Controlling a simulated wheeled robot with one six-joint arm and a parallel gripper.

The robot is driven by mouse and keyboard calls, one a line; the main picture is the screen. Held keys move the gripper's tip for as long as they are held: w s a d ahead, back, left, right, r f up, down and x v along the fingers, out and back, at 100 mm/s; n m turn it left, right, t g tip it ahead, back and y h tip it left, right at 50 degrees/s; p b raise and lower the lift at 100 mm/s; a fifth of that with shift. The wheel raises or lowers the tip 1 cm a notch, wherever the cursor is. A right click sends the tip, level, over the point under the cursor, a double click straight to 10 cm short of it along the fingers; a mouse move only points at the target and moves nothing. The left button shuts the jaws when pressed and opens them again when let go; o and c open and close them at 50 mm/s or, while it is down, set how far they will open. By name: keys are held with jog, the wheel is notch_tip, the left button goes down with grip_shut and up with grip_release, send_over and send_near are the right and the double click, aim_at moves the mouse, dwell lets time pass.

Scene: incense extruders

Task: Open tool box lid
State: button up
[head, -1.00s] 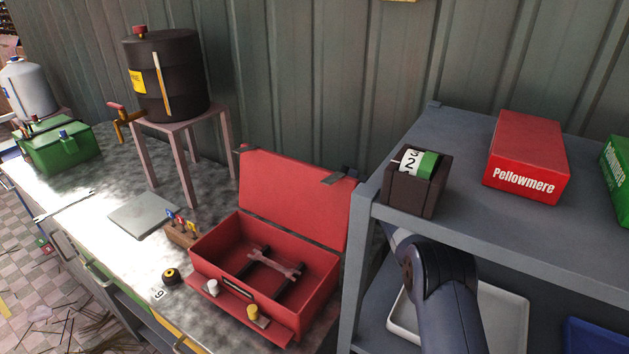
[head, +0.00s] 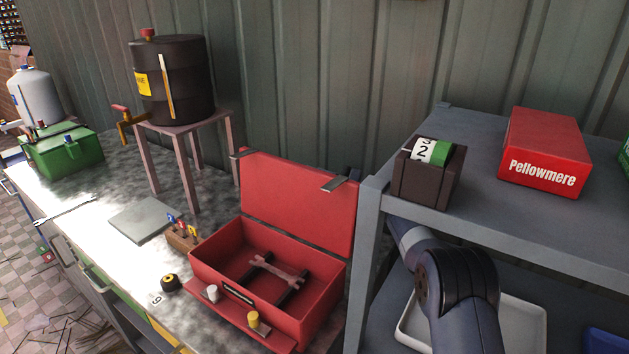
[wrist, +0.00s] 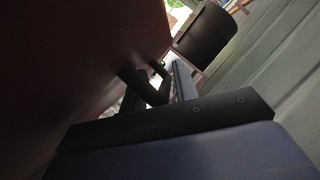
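The red tool box (head: 325,307) stands on the workbench. Its lid (head: 297,207) is up, tilted back at the rear edge, and the inside shows a grey wrench (head: 277,272) lying across dark supports. In the wrist view a dark red surface (wrist: 70,50), probably the lid, fills the upper left. My gripper (wrist: 155,80) shows there as dark finger parts close to that surface; contact and finger gap are unclear. In the head view my gripper is hidden.
A grey shelf unit (head: 480,224) stands close right of the tool box, bearing a dark number-dial box (head: 428,182) and a red Pellowmere box (head: 545,150). My arm passes beside its lower level. A dark drum (head: 185,85) on a stand and a green box (head: 62,153) are left.

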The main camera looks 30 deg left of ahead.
jog(key=shift+o, duration=0.3)
jog(key=b+v, duration=0.2)
jog(key=v, duration=0.9)
jog(key=shift+b, duration=0.35)
